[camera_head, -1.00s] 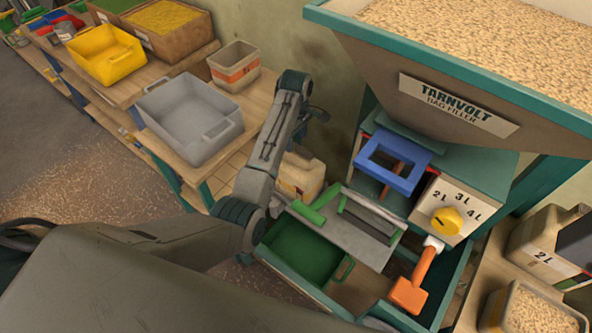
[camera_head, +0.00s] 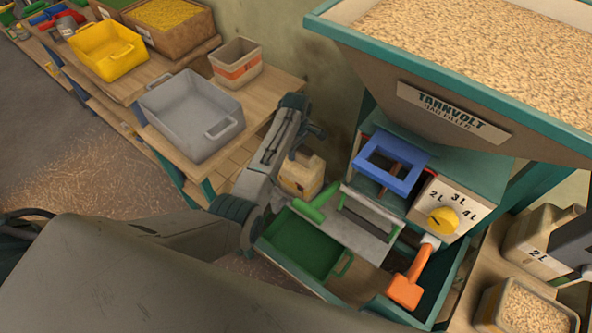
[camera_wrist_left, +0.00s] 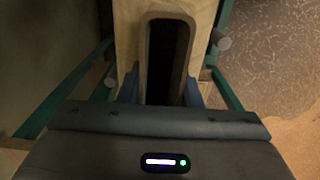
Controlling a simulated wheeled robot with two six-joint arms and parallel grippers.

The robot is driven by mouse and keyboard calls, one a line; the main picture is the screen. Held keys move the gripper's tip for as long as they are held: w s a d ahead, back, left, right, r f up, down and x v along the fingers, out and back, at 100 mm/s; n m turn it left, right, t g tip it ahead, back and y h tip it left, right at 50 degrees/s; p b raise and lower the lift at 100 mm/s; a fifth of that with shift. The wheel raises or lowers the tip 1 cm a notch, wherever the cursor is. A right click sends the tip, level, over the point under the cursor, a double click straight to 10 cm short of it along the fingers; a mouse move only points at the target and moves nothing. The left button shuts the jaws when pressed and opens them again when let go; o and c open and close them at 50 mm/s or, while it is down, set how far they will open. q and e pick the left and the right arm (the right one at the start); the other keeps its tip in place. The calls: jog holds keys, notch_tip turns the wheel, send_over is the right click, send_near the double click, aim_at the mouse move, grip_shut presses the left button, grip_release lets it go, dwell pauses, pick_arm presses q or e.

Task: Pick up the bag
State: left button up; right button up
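The bag filler (camera_head: 452,110) stands right, with a blue frame (camera_head: 393,178), yellow dial (camera_head: 443,221) and orange handle (camera_head: 405,290). A green tray (camera_head: 298,248) lies below. A grey bin (camera_head: 193,115) and yellow bin (camera_head: 108,55) stand on the bench. A 2L container (camera_head: 537,254) is right.

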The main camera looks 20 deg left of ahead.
pick_arm(q)
grip_shut()
dwell(1.0)
jog(key=shift+w+r, duration=0.15)
